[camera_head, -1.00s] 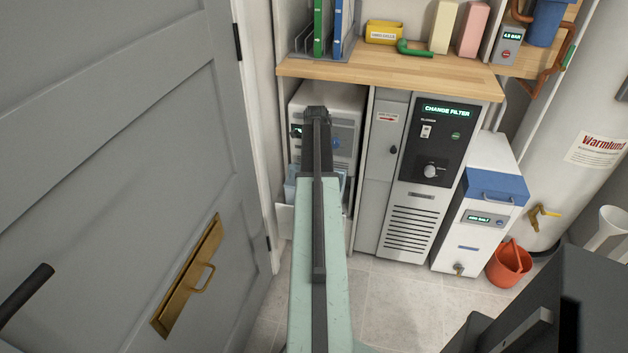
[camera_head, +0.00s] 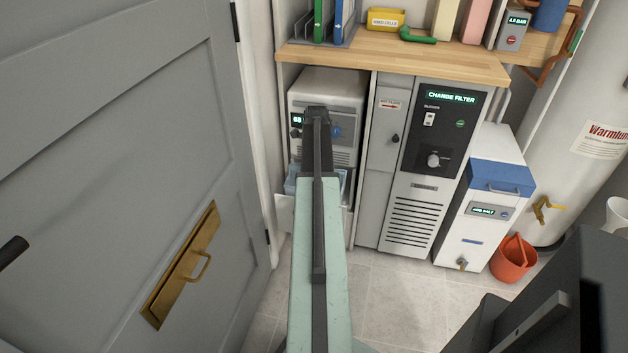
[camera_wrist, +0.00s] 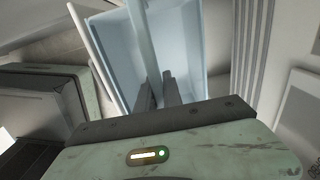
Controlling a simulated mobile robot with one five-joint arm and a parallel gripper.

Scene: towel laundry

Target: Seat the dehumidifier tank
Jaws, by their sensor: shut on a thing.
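The dehumidifier (camera_head: 345,90) is a pale cabinet under the wooden counter, with a small lit display at its left. Its light-blue, open-topped tank (camera_head: 294,186) shows beside my arm, low at the front of the cabinet. In the wrist view the tank (camera_wrist: 185,45) lies just beyond my gripper (camera_wrist: 157,84), with a pale bar running across its opening. My gripper is shut on the tank, apparently by that bar. My arm hides the gripper and much of the tank in the head view, so I cannot tell how far in the tank sits.
A grey door (camera_head: 110,150) with a brass handle plate stands close on the left. Right of the dehumidifier are a filter unit (camera_head: 425,190), a white blue-lidded salt box (camera_head: 485,210) and an orange bucket (camera_head: 513,258). The wooden counter (camera_head: 400,60) overhangs the dehumidifier. Tiled floor shows in front.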

